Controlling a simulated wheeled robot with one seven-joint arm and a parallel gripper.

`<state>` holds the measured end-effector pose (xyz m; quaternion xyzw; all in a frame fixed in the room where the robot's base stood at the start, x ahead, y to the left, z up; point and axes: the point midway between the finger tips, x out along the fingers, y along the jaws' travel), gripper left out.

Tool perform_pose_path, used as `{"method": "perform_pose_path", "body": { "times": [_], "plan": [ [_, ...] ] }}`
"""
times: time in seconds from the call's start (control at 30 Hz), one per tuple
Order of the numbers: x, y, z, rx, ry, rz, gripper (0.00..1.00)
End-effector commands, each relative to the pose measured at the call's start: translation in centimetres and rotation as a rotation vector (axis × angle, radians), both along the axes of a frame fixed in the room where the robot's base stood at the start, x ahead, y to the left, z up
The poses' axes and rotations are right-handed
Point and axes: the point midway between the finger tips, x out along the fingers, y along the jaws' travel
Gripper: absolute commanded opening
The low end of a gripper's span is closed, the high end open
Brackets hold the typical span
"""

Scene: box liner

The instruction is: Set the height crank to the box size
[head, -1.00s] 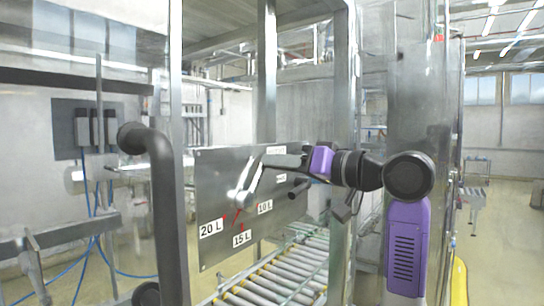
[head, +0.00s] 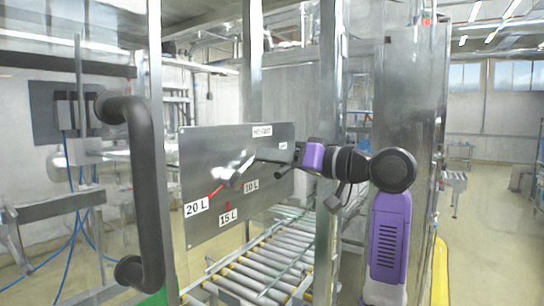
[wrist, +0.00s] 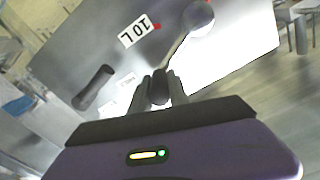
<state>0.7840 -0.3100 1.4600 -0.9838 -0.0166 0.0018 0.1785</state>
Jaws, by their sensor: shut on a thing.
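The height panel (head: 265,205) is a grey metal plate with red marks labelled 20 L (head: 196,207), 15 L (head: 228,216) and 10 L (head: 251,185). The silver height crank (head: 236,172) stands out from the panel, near the upper middle. My gripper (head: 254,158) reaches in from the right at the crank. In the wrist view my gripper (wrist: 159,92) is shut on the crank's dark knob (wrist: 160,78). The crank's round silver end (wrist: 198,18) shows beyond it, near the 10 L label (wrist: 134,31). Which mark the crank points at is unclear.
A second dark handle (wrist: 93,88) sticks out from the panel beside my gripper. A roller conveyor (head: 262,265) runs below the panel. Steel posts (head: 326,150) stand close to my arm. A large black handle (head: 150,190) is at the left front.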

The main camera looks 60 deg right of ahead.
Motion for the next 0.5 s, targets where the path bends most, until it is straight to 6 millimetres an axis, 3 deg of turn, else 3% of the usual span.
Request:
{"method": "perform_pose_path", "body": {
  "times": [0.3, 0.33, 0.4, 0.5],
  "plan": [
    [0.12, -0.03, -0.31, 0.002, 0.007, 0.002, 0.0],
    [0.13, -0.02, -0.32, 0.002, 0.007, 0.002, 0.27],
    [0.13, 0.0, -0.31, 0.002, 0.007, 0.002, 0.41],
    [0.13, 0.04, -0.26, 0.002, 0.006, 0.002, 0.43]
  ]
}}
